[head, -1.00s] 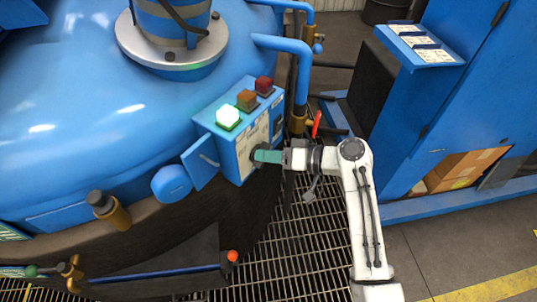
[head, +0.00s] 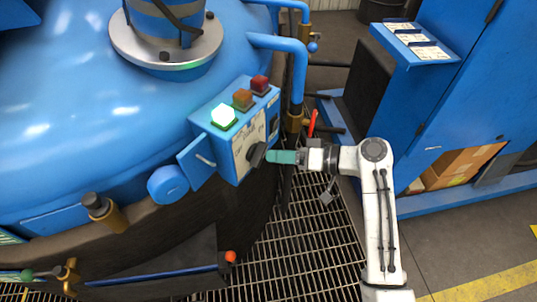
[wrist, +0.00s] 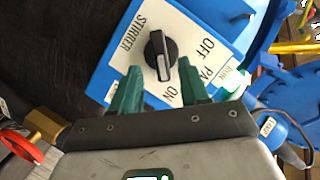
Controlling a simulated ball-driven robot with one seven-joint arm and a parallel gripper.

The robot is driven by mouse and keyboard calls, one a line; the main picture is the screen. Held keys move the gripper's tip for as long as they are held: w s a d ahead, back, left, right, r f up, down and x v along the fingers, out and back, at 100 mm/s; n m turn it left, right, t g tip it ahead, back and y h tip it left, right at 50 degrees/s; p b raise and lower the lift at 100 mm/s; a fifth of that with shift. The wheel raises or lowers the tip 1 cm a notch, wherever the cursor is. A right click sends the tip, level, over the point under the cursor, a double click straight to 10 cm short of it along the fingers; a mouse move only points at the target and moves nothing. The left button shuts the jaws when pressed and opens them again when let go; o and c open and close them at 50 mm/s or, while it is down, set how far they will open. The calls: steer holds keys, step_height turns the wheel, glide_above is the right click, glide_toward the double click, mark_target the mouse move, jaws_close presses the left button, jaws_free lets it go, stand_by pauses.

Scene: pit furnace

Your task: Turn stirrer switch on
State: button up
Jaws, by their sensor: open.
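The stirrer switch (wrist: 160,52) is a black rotary knob on a white plate marked STIRRER, OFF and ON. The light strip on the knob points toward the ON label (wrist: 166,93). In the head view the knob (head: 257,154) sits on the right-hand face of the blue control box (head: 228,172). My gripper (head: 272,157) has green fingers and is open just right of the knob. In the wrist view my gripper (wrist: 158,76) has its fingers apart, one on each side of the knob's near end. I see no clear contact with the knob.
A lit green lamp (head: 223,115), an amber lamp (head: 243,99) and a red lamp (head: 260,85) top the box. An open blue flap (head: 196,161) hangs at its left. Blue pipes (head: 298,75) rise behind. A metal grating (head: 290,240) lies below.

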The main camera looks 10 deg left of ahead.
steer(key=v, duration=0.6)
steer(key=shift+d, duration=0.2)
steer(key=shift+s, duration=0.1)
